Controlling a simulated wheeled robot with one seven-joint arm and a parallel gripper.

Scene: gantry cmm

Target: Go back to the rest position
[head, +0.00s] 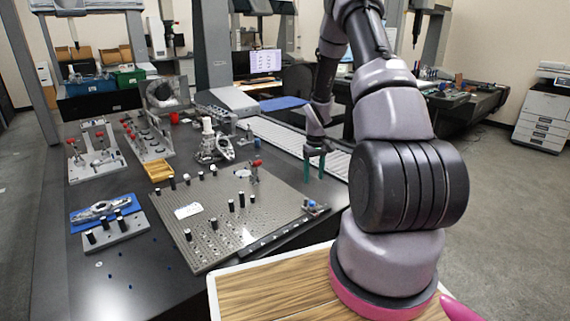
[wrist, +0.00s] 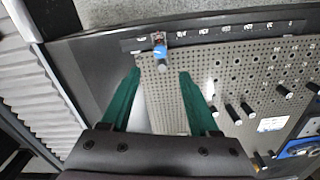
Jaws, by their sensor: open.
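My gripper (head: 314,164) hangs at the end of my arm, above the right far side of the black table and near the edge of the perforated fixture plate (head: 215,237). Its two green fingers point down. In the wrist view my gripper (wrist: 160,85) is open, with its green fingers wide apart and nothing between them. The plate (wrist: 220,70) lies below and beyond the fingers. A small blue-topped part (wrist: 160,52) stands at the plate's edge, beyond the fingertips; it also shows in the head view (head: 311,204).
Black pins stand on the plate, with a white label (head: 188,211) among them. A yellow tray (head: 159,171), a blue mat (head: 104,208) and metal fixtures occupy the table's left. A ribbed grey cover (head: 295,143) runs behind my gripper. The wooden surface (head: 290,290) lies beneath my arm.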

